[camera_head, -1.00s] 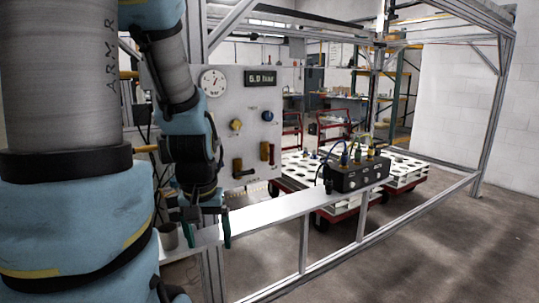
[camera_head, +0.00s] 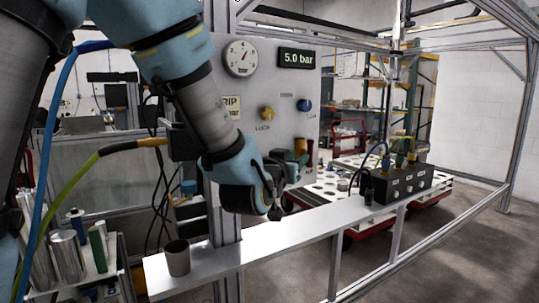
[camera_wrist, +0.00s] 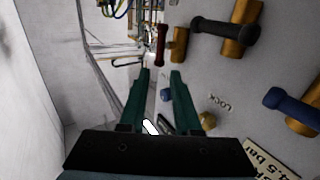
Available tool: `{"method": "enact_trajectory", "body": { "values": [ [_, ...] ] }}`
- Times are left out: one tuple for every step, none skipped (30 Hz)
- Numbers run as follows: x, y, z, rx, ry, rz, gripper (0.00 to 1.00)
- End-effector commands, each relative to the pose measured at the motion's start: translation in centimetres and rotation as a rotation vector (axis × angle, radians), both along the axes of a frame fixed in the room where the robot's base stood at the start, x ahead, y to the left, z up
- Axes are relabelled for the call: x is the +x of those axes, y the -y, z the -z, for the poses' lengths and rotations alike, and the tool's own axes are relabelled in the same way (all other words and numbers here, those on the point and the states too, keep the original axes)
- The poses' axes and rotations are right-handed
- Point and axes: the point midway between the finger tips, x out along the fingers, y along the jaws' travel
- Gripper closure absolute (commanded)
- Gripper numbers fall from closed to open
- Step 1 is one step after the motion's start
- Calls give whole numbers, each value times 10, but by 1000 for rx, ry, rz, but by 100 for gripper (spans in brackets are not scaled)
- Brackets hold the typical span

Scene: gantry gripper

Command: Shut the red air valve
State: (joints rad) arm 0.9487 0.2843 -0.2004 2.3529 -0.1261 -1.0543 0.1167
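The red valve handle (camera_wrist: 180,45) sits on a brass body on the grey panel in the wrist view. In the head view the red handle (camera_head: 300,146) shows at the panel's lower right, partly covered by my gripper. My gripper (camera_wrist: 161,73) has two green fingers, apart, with nothing held between them. I cannot tell its exact distance from the handle.
A black-handled valve (camera_wrist: 225,32) and a blue-handled valve (camera_wrist: 290,103) are close by. A yellow knob (camera_head: 267,113) and a blue knob (camera_head: 305,105) stick out of the panel. A cup (camera_head: 177,258) and a black box (camera_head: 395,183) stand on the ledge (camera_head: 290,225).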

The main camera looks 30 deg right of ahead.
Motion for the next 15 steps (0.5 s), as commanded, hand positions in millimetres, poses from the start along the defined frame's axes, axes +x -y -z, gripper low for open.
{"method": "enact_trajectory", "body": {
  "values": [
    [-4,5,-1,-10,6,8,68],
    [-4,7,-3,-15,9,9,68],
    [-3,9,-4,-18,9,10,68],
    [-1,12,-5,-18,9,9,68],
    [1,15,-5,-17,9,8,68],
    [5,20,-5,-16,9,8,68],
    [7,24,-6,-16,9,8,68],
    [10,28,-5,-14,8,8,68],
    [14,35,-6,-15,9,7,68],
    [17,40,-6,-14,8,8,68],
    [20,45,-6,-14,8,8,68],
    [24,52,-6,-14,8,8,68],
    [27,56,-6,-14,8,8,68],
    [30,61,-6,-14,8,8,68],
    [33,67,-6,-14,8,7,68]
  ]
}}
